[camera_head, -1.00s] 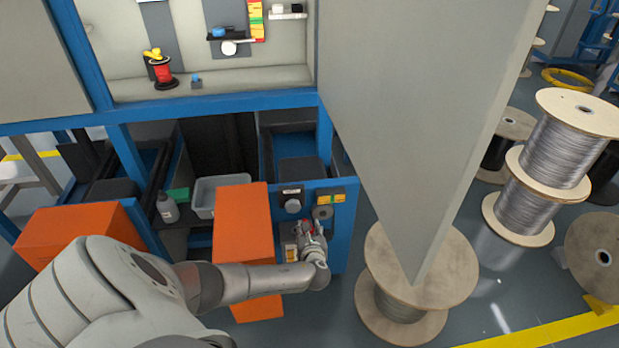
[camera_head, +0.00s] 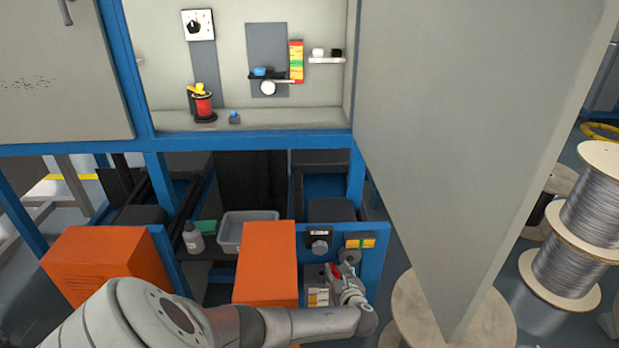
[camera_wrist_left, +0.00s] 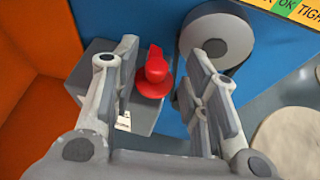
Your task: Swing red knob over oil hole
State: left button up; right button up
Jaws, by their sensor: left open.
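A red knob (camera_wrist_left: 154,75) with a round base and an upright lever sits on a grey box (camera_wrist_left: 93,88) on the blue panel. In the head view the red knob (camera_head: 333,270) shows beside my left gripper (camera_head: 343,278). In the wrist view my left gripper (camera_wrist_left: 156,78) is open, with one finger left of the knob and one to its right. The left finger is close to the knob; I cannot tell whether it touches. There is a clear gap to the right finger. I cannot make out an oil hole. My right gripper is out of view.
A grey round disc (camera_wrist_left: 216,44) is on the blue panel (camera_head: 372,275), close above the right finger. An orange box (camera_head: 268,262) stands left of the panel. A large grey plate (camera_head: 480,110) hangs at the right, above a cable spool (camera_head: 492,305).

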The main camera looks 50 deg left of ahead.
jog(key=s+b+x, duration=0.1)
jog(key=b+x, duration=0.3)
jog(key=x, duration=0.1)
pick_arm(q)
jog(key=s+d+r+n+g+y+p, duration=0.1)
jog(key=d+r+p, duration=0.1)
jog(key=d, duration=0.3)
jog(key=s+d+r+n+g+p, duration=0.1)
jog(key=s+d+r+p, duration=0.15)
jog(key=d, duration=0.25)
jog(key=s+d+f+n+g+h+p, duration=0.1)
jog(key=s+d+f+n+h+p, duration=0.1)
jog(key=s+f, duration=0.4)
jog(key=s+d+f+n+g+h+p, duration=0.1)
jog(key=s+f+n+h+p, duration=0.3)
jog(key=s, duration=0.5)
jog(key=s+d+f+n+g+h+p, duration=0.1)
jog(key=s+d+f+n+h+p, duration=0.2)
jog(key=s+f+p, duration=0.3)
jog(key=shift+s+d+f+n+g, duration=0.3)
jog(key=shift+s+f+n+g, duration=0.15)
jog(key=shift+s+f, duration=1.15)
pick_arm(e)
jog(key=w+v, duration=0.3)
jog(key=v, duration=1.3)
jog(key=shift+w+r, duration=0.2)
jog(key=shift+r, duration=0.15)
pick_arm(q)
jog(key=shift+w+f, duration=0.25)
